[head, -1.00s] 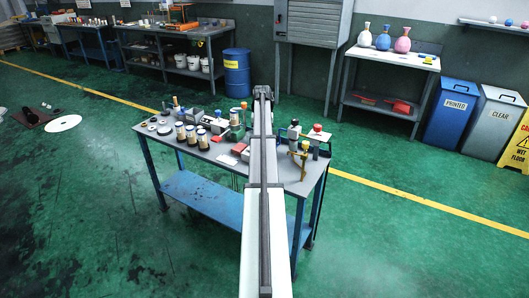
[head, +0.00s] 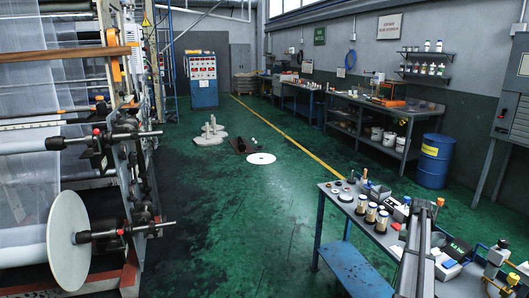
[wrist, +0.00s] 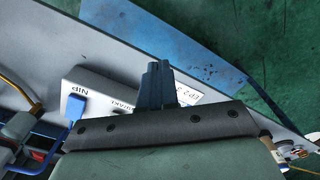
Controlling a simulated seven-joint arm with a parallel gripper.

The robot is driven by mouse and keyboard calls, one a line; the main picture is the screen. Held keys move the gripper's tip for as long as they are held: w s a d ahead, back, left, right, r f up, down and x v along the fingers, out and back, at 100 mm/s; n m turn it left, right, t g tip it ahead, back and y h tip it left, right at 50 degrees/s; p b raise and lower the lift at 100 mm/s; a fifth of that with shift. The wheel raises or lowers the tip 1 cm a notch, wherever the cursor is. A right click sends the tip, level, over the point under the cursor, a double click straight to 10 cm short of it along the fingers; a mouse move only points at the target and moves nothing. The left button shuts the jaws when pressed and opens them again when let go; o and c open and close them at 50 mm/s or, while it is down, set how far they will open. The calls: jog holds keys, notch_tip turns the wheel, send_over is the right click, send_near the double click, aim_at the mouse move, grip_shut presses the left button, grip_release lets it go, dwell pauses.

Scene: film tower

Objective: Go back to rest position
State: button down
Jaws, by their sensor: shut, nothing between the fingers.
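In the wrist view my gripper (wrist: 157,70) shows as two dark fingers pressed together, with nothing between them. It is over the workbench (wrist: 225,75), in front of a pale box (wrist: 95,82) lettered "NIP". I cannot tell whether the fingertips touch the box. In the head view my arm reaches over the workbench (head: 327,188) at the lower right. The fingertips cannot be made out there.
Several small jars (head: 371,212) and other small items crowd the bench around my arm. A film machine with a white roll (head: 70,243) stands at the left. A blue drum (head: 435,160) stands behind the bench. The green floor between (head: 230,215) is mostly clear.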

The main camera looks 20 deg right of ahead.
jog(key=w+a+f+n, duration=0.2)
jog(key=a+f, duration=0.2)
jog(key=a, duration=0.7)
jog(key=w+a+f+n, duration=0.1)
jog(key=w+a+f, duration=0.15)
jog(key=a, duration=0.85)
jog(key=w+a+f+n, duration=0.2)
jog(key=a+f, duration=0.3)
jog(key=a, duration=0.7)
jog(key=s+a+f+n, duration=0.2)
jog(key=s+a, duration=0.2)
jog(key=a, duration=0.6)
jog(key=s+a+f+n, duration=0.1)
jog(key=s+a+f, duration=0.15)
jog(key=a, duration=0.65)
jog(key=s+a+f+n, duration=0.2)
jog(key=s+a, duration=0.3)
jog(key=a, duration=0.5)
jog(key=s+f+g, duration=0.3)
jog(key=s+f, duration=0.7)
jog(key=s, duration=0.4)
jog(key=s+f+g, duration=0.3)
jog(key=s+f, duration=0.7)
jog(key=s, duration=0.5)
jog(key=shift+d+f+g, duration=0.2)
jog(key=shift+g, duration=0.2)
